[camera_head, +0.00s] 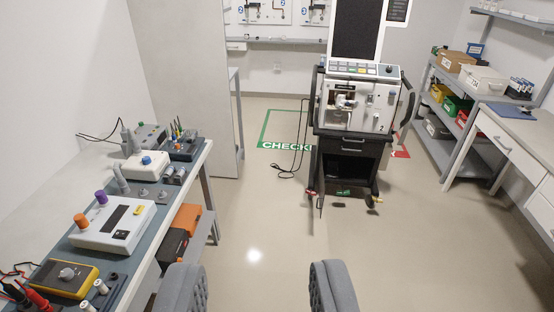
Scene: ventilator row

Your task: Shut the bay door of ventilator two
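Ventilator two (372,118), a white unit with a "2" on its front, stands on a dark wheeled cart (354,146) across the room, right of centre. A small recess in its front shows inner parts. Below the cart's drawer, a dark bay (345,169) stands open. A thin panel (321,195), seen nearly edge-on at the bay's left side, looks like its door swung out toward me. My gripper (258,288) is open and empty at the bottom of the picture, its two grey fingers wide apart, well short of the cart.
A workbench (143,245) with instruments runs along the left. A grey partition (188,80) stands behind it. Shelves (450,120) and a white counter (510,135) line the right. Black cables (291,160) hang left of the cart onto the floor. The middle floor (258,215) is clear.

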